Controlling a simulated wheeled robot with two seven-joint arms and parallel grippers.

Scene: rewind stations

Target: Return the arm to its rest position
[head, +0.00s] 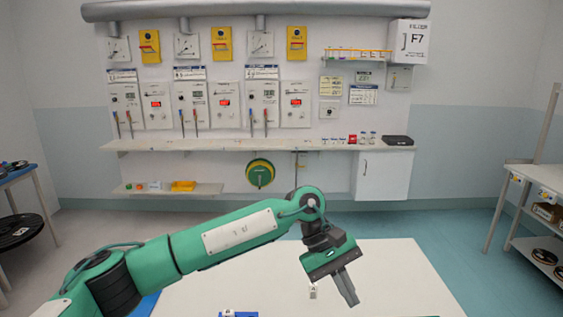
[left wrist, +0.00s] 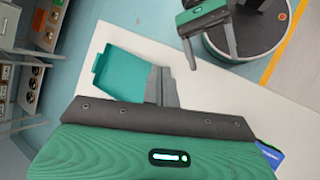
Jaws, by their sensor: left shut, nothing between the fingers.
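My green left arm comes in from the left in the head view. Its left gripper (head: 347,288) hangs over the white table (head: 405,265), fingers pointing down, together and empty. In the left wrist view the left gripper's grey fingers (left wrist: 160,86) are also together, with nothing between them. Near the top of that view is my right gripper (left wrist: 209,50), its two grey fingers spread apart with nothing seen between them. The right gripper is out of the head view.
A teal tray (left wrist: 118,74) lies on the table beside the left fingers in the left wrist view. A small pale item (head: 313,293) lies near the gripper. Behind are a wall shelf (head: 250,145) and panels. A dark reel (head: 18,231) is at left, a rack (head: 540,180) at right.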

